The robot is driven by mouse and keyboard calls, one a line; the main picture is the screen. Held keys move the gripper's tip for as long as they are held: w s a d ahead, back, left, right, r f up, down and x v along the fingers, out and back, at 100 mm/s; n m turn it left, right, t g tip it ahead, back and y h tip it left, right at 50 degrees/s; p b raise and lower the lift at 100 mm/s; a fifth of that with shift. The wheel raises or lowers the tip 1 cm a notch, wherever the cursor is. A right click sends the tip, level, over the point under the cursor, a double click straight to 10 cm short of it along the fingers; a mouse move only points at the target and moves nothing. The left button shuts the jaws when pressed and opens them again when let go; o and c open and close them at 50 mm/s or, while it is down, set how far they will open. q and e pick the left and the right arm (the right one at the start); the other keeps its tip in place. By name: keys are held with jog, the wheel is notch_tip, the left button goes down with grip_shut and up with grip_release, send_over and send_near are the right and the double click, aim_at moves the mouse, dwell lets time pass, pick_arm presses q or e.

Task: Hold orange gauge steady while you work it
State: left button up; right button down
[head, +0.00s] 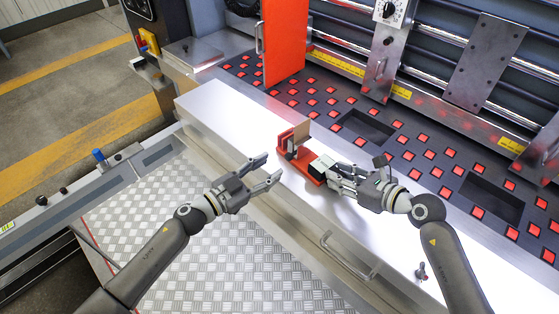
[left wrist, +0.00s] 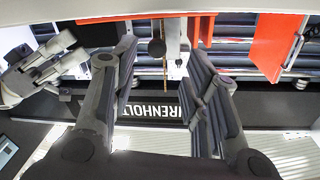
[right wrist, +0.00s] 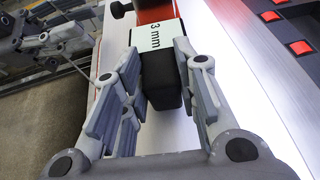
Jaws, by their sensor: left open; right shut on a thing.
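The orange gauge (head: 311,178) lies on the bright metal ledge, with an upright orange part and a thin brown piece at its far end. Its near end has a white block marked "3 mm" (right wrist: 157,38) and a black block (right wrist: 163,80). My right gripper (head: 338,172) is shut on this near end; in the right wrist view its fingers (right wrist: 155,62) flank the black block. My left gripper (head: 272,167) is open and empty, left of the gauge and apart from it. The left wrist view shows its fingers (left wrist: 165,58) spread wide.
The bright ledge (head: 225,105) is clear to the left of the gauge. An orange upright panel (head: 285,40) stands behind. A dark bed with red squares (head: 395,140) lies beyond the ledge. A metal handle (head: 348,257) projects from the ledge's front, above a tread-plate floor (head: 200,270).

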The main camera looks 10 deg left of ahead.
pick_arm(q)
jog(key=v, duration=0.6)
dwell(0.6)
pick_arm(e)
jog(key=c, duration=1.1)
grip_release()
jog(key=shift+o, duration=0.2)
jog(key=v, duration=1)
jog(key=shift+s+d, duration=0.25)
jog(key=shift+s+d+r, duration=0.4)
